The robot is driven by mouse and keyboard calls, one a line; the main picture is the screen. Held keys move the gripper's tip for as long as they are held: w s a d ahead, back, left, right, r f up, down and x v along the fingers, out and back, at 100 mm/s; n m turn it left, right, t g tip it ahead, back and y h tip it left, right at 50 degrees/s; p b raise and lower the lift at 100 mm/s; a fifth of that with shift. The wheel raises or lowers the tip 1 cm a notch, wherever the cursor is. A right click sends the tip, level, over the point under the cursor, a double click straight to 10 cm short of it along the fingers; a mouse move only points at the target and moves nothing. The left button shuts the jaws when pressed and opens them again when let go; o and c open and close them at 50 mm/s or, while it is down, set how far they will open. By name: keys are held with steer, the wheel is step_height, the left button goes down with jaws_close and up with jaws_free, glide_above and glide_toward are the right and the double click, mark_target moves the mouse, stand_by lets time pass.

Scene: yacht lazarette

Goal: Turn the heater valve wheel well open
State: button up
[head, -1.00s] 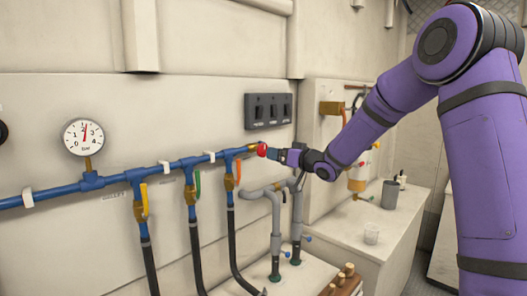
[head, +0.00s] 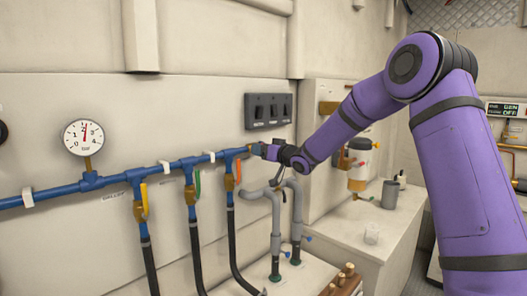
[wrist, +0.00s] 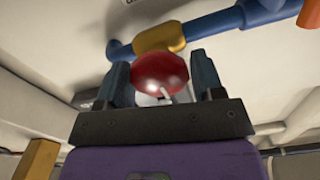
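The heater valve wheel is a round red knob (wrist: 160,73) in the wrist view, at the end of a brass valve body (wrist: 158,38). In the head view the brass valve (head: 253,150) sits at the right end of the blue pipe, and my gripper hides the wheel. My gripper (head: 266,151) is right at the wheel. In the wrist view my gripper (wrist: 163,82) has its two dark fingers spread wide, one on each side of the wheel. The wheel nearly fills the space between them; firm contact cannot be seen.
A blue pipe (head: 110,180) with a pressure gauge (head: 83,137) and lever valves runs along the wall. A switch panel (head: 268,110) is just above my gripper. Grey pipes (head: 276,225) rise close below it. A counter with a grey cup (head: 390,194) stands right.

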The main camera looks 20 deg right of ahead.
steer(key=c, duration=0.4)
steer(key=shift+c, duration=0.2)
steer(key=shift+n, duration=0.3)
steer(key=n, duration=0.5)
steer(key=shift+a, duration=0.1)
steer(key=n, duration=0.6)
stand_by(0.3)
steer(key=o, duration=0.9)
